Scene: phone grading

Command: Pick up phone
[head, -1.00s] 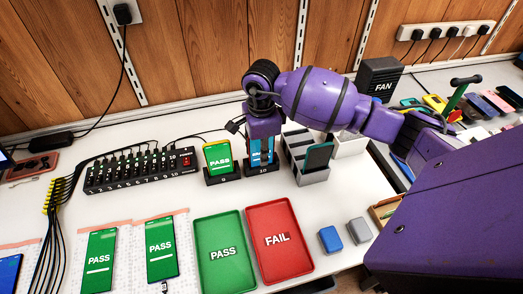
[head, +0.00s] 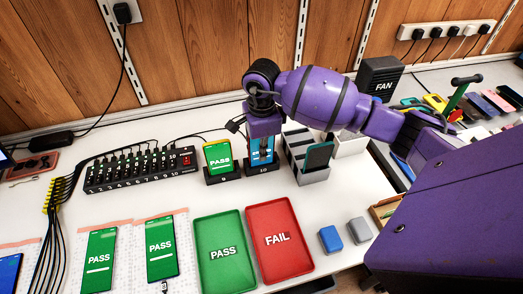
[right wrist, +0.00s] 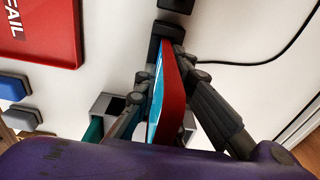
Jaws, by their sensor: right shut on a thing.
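A phone with a blue screen (head: 262,151) and a red back stands upright in the dock marked 10 (head: 263,170). My right gripper (head: 262,148) comes down over it from above and is shut on it, one finger at each face. In the right wrist view the phone (right wrist: 172,98) shows edge-on between the fingers, its far end at a dark dock (right wrist: 165,32). Whether it still touches the dock is hard to tell. Dock 9, just left, holds a phone showing a green PASS screen (head: 218,155). My left gripper is out of view.
A grey slotted rack (head: 312,176) with a dark phone stands close on the right. The green PASS tray (head: 224,280) and red FAIL tray (head: 279,265) lie in front. A numbered black hub (head: 140,172) is on the left. Bare table lies between docks and trays.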

